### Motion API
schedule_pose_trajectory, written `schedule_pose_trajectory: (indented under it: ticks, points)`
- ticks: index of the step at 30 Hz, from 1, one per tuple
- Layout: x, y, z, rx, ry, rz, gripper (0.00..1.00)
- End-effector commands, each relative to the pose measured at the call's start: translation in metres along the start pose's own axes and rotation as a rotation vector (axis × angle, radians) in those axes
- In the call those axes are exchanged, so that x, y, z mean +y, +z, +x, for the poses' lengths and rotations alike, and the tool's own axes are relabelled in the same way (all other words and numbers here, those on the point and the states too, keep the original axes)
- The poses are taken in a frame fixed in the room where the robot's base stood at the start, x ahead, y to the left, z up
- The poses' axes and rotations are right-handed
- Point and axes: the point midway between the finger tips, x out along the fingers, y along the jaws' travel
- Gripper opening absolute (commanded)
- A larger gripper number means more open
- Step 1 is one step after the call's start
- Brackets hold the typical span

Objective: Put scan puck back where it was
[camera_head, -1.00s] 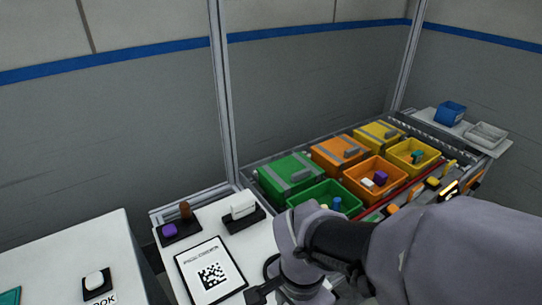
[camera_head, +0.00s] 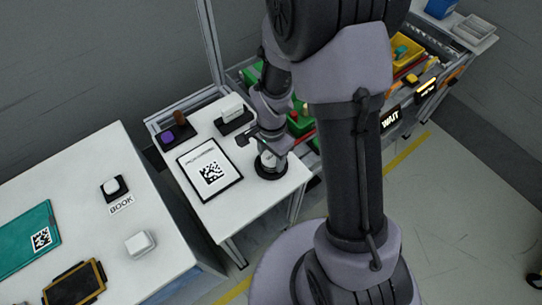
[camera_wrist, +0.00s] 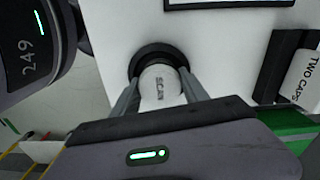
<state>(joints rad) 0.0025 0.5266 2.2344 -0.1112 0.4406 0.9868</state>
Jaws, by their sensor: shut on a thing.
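The scan puck (camera_wrist: 160,88) is a white cylinder marked SCAN, seen in the wrist view between the two fingers of my gripper (camera_wrist: 163,78). My gripper is shut on it. A round black holder (camera_wrist: 143,58) on the white table shows around and behind the puck's far end. In the head view the same black holder (camera_head: 271,175) sits near the right edge of the small white table (camera_head: 240,199), below my gripper (camera_head: 265,151). I cannot tell whether the puck is seated in the holder or just above it.
A framed code sheet (camera_head: 210,170) lies left of the holder. Behind it are a white block in a black stand (camera_head: 233,112), labelled TWO CAPS in the wrist view (camera_wrist: 304,78), and a dark tray with a purple piece (camera_head: 168,137). Colored bins stand beyond my arm.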

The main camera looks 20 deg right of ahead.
Motion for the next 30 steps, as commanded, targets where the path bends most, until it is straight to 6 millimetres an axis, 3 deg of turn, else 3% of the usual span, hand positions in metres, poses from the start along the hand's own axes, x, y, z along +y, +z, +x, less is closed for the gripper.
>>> schedule_pose_trajectory:
  ticks: [8, 9, 11, 22, 30]
  points:
    - [0.0, 0.0, 0.003, 0.0, -0.001, 0.0, 0.05]
    - [0.0, 0.0, 0.002, 0.0, 0.0, 0.0, 0.6]
    - [0.0, 0.0, 0.002, 0.0, 0.0, 0.0, 0.71]
    - [0.0, 0.0, -0.006, 0.0, 0.0, -0.001, 0.73]
    - [-0.001, 0.0, -0.081, 0.002, -0.003, 0.0, 0.73]
